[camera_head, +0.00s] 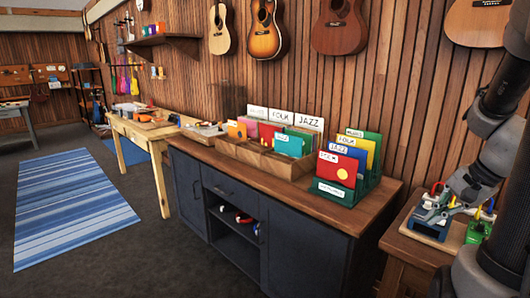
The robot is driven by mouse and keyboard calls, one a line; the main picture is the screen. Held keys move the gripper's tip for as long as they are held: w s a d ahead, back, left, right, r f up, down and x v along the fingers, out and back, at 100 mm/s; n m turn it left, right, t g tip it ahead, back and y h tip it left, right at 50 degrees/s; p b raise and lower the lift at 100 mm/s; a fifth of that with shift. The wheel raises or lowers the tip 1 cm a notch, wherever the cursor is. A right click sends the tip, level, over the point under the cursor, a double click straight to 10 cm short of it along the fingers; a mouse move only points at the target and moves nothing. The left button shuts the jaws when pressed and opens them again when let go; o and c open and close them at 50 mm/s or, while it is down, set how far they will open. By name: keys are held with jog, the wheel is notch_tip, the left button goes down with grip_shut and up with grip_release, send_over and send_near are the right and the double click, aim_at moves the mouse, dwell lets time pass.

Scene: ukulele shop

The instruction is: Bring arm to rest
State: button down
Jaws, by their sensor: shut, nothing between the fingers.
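My arm (492,112) comes in at the right edge and folds downward. My gripper (434,213) is at its lower end, small and grey, shut with nothing held. Part of my arm is cut off by the right edge.
A dark cabinet (305,238) with a wooden top stands left of the side table. It bears a wooden record bin (240,152) and a green rack (345,196) of coloured sleeves. A workbench (140,132) stands farther back. Guitars hang on the wall. Floor around the blue striped rug (70,205) is clear.

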jog(key=s+a+r+n+h, duration=0.3)
jog(key=s+a+r+n, duration=0.6)
jog(key=a+r+n, duration=0.2)
jog(key=shift+a+r+n, duration=0.15)
jog(key=shift+r+n, duration=0.15)
jog(key=shift+n, duration=1.1)
